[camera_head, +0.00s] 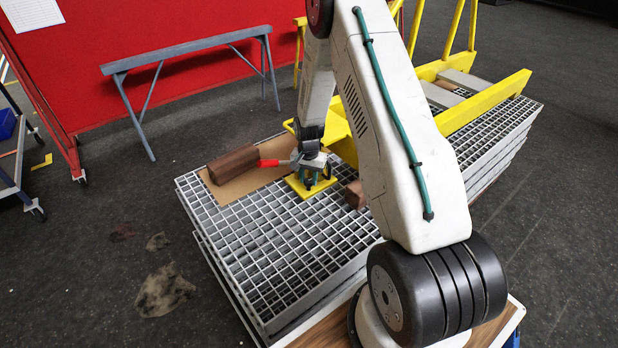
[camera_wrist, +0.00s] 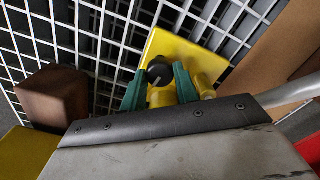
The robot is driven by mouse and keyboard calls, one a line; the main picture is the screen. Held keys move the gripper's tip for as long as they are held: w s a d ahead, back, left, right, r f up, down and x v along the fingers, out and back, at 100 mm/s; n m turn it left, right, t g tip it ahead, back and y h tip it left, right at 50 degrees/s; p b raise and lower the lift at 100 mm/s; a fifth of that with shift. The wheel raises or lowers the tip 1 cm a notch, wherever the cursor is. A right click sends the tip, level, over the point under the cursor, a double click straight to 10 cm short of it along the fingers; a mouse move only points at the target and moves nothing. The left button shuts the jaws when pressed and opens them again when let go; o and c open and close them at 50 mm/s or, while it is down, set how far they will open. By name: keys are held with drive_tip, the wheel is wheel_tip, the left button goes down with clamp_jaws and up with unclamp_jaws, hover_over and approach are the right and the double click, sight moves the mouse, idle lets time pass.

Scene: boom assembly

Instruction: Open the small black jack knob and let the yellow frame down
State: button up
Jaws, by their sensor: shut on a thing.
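The small black jack knob (camera_wrist: 159,70) shows in the wrist view between the two green fingertips of my gripper (camera_wrist: 160,84), which is shut on it. The knob sits beside a yellow cylinder (camera_wrist: 203,84) over a yellow base plate (camera_wrist: 170,45). In the head view my gripper (camera_head: 314,179) is low over that yellow plate (camera_head: 305,189); the knob is too small to make out there. The yellow frame (camera_head: 485,100) lies along the far side of the grating stack, partly hidden by my arm. A yellow part (camera_wrist: 15,150) also shows at the wrist view's lower left.
A red handle (camera_head: 274,163) on a grey lever sticks out left of my gripper. A brown block (camera_head: 233,164) lies on cardboard (camera_head: 246,185); another brown block (camera_head: 355,194) is right of the jack. The near grating (camera_head: 290,250) is clear. A grey trestle (camera_head: 190,47) stands behind.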

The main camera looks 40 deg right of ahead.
sight(309, 180)
drive_tip(key=shift+n, duration=0.3)
drive_tip(key=o, duration=1)
wheel_tip(309, 180, up, 8)
drive_tip(key=shift+f, duration=0.1)
idle(0.4)
drive_tip(key=s+a+r+n, duration=0.3)
drive_tip(key=s+a+r, duration=0.3)
drive_tip(key=s+r, duration=0.5)
drive_tip(key=s+a+r+n+t, duration=0.1)
drive_tip(key=s+a+r+n, duration=0.2)
drive_tip(key=s+r, duration=0.9)
drive_tip(key=s+a+r+n, duration=0.4)
drive_tip(key=s+a+r, duration=0.6)
drive_tip(key=s+r, duration=0.1)
drive_tip(key=shift+s+a+r, duration=0.1)
drive_tip(key=shift+s+r, duration=0.05)
drive_tip(key=shift+s, duration=0.35)
